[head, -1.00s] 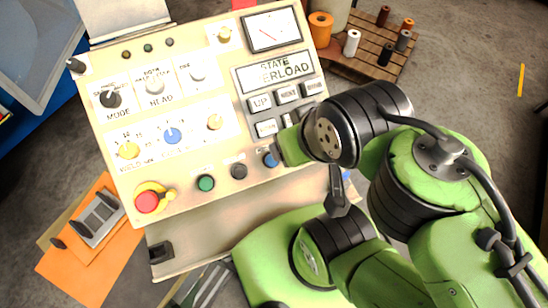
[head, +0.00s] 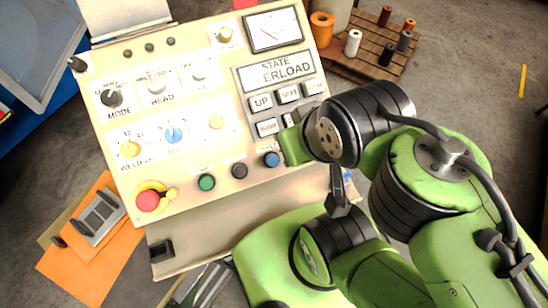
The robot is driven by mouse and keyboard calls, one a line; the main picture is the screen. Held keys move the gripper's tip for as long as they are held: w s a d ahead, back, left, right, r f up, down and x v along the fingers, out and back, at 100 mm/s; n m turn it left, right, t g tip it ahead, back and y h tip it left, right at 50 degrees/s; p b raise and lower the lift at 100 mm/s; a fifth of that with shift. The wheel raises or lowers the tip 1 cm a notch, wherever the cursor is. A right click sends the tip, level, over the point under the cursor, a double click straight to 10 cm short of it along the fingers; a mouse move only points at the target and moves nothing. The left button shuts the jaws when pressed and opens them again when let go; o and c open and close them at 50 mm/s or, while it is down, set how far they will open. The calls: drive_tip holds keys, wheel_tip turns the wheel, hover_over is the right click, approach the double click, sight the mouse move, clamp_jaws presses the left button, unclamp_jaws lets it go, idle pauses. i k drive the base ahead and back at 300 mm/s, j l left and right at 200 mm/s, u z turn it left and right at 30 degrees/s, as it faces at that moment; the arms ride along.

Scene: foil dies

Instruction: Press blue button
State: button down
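The blue button (head: 271,159) is at the right end of the lower row on the beige control panel (head: 215,180). It shows in full, next to the black button (head: 239,171) and the green button (head: 206,183). My gripper (head: 291,146) is just right of the blue button, with a small gap between them in the picture. I see it from behind and the side, partly hidden by my wrist, so its finger opening does not show. A blue knob (head: 173,135) is higher up on the panel.
A red mushroom button (head: 147,201) on a yellow base is at the lower left. Grey keys (head: 261,103) and a display (head: 275,72) partly reading "STATE" and "ERLOAD" are above the blue button. Spools stand on a wooden pallet (head: 366,62) at the upper right.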

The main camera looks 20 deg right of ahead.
sight(272, 160)
drive_tip(key=k+j+u, duration=0.55)
drive_tip(key=j+u, duration=0.15)
drive_tip(key=j, duration=0.2)
drive_tip(key=k+j+u, duration=0.2)
drive_tip(key=j, duration=0.15)
drive_tip(key=i, duration=0.1)
